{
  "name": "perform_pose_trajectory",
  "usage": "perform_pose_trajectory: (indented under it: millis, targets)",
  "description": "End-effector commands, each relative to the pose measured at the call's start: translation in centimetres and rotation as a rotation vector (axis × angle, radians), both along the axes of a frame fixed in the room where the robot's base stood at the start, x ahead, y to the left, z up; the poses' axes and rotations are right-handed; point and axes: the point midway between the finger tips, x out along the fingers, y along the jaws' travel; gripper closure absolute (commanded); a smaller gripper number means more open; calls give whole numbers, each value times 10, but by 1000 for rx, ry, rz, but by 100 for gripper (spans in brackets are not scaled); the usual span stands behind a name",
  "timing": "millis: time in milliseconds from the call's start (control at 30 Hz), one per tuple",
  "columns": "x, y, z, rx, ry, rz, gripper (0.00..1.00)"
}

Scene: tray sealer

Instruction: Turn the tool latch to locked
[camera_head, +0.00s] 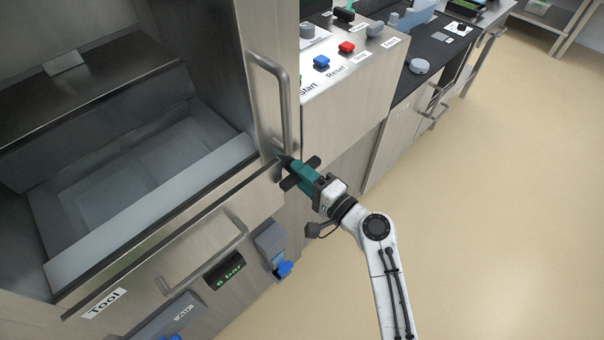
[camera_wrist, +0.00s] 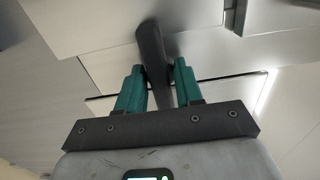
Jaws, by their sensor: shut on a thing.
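The tool latch, a dark grey lever (camera_wrist: 150,42), stands between the green fingers of my gripper (camera_wrist: 160,72) in the wrist view. The fingers are shut on it, one on each side, and its upper end sticks out past the fingertips. In the head view my gripper (camera_head: 288,165) is at the upper right corner of the steel front marked Tool (camera_head: 103,304), just below the upright door handle. There the gripper hides most of the latch. I cannot tell from these views which position the latch marks.
The upright handle (camera_head: 285,100) is close above my gripper. A drawer handle (camera_head: 210,255), a pressure display (camera_head: 226,272) and a blue knob (camera_head: 284,268) sit lower on the front. Start, Reset and Stop buttons (camera_head: 346,47) are on the panel above right. Open floor (camera_head: 480,210) lies right.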

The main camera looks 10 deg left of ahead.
Motion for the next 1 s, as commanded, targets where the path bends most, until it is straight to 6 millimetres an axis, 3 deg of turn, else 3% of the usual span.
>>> perform_pose_trajectory:
  millis: [100,133,233,567,1000]
  targets:
    - [0,-2,-2,0,3,-3,95]
    - [0,-2,-2,0,3,-3,63]
    - [0,-1,-1,-1,2,-3,53]
    - [-3,-5,-1,-1,1,-2,53]
    - [-50,-66,-2,0,1,-5,53]
